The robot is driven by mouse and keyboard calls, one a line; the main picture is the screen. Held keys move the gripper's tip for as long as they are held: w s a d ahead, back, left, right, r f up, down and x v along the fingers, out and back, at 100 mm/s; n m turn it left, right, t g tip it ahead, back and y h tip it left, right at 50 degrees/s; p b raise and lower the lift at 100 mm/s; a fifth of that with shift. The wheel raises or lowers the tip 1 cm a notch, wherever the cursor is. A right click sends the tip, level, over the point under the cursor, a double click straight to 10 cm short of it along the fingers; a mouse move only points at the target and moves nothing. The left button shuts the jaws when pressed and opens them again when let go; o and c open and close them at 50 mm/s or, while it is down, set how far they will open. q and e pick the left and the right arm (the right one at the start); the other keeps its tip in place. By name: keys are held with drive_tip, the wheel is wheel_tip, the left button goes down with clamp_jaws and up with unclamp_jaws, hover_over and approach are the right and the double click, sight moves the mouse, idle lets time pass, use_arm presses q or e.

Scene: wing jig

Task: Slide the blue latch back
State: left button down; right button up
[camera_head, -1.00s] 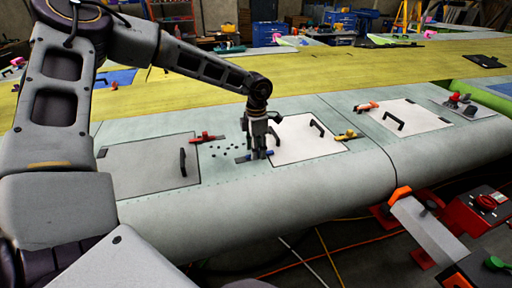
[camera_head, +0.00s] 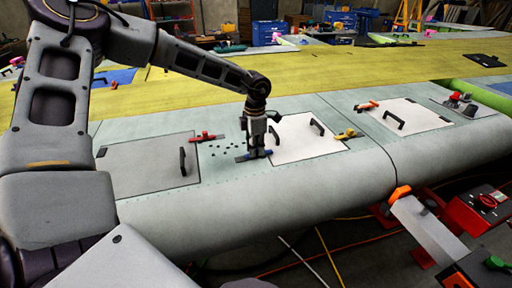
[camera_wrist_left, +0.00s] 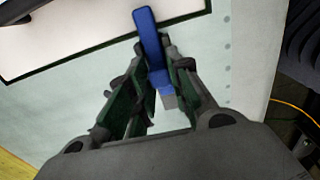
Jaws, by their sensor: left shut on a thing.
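The blue latch (camera_wrist_left: 152,45) sits between my left fingers in the wrist view. Its upper end lies over the dark edge of the white panel, and a grey piece (camera_wrist_left: 169,101) shows at its lower end. In the head view the latch (camera_head: 268,152) is mostly hidden by my left gripper (camera_head: 256,153), which is shut on it at the left edge of the white panel (camera_head: 298,148). A grey strip shows left of the fingers. My right gripper is not in view.
A red latch (camera_head: 207,138) and a grey panel (camera_head: 148,168) with a black handle lie to the left. A yellow latch (camera_head: 346,133) is right of the white panel. Black handles stand up from the panels. A red device (camera_head: 480,206) stands at the front right.

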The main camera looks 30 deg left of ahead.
sight(245, 156)
use_arm(q)
drive_tip(key=shift+s+a+b, duration=0.7)
drive_tip(key=shift+s+a, duration=0.45)
drive_tip(key=shift+s, duration=0.1)
drive_tip(key=c, duration=1.7)
unclamp_jaws()
drive_tip(key=shift+c, duration=0.2)
drive_tip(key=o, duration=0.4)
drive_tip(key=shift+s+a, duration=0.15)
drive_tip(key=shift+s, duration=0.05)
drive_tip(key=shift+o, duration=0.2)
drive_tip(key=shift+w+r, duration=0.1)
drive_tip(key=shift+r, duration=0.05)
wheel_tip(245, 156, up, 12)
drive_tip(key=shift+f, duration=0.2)
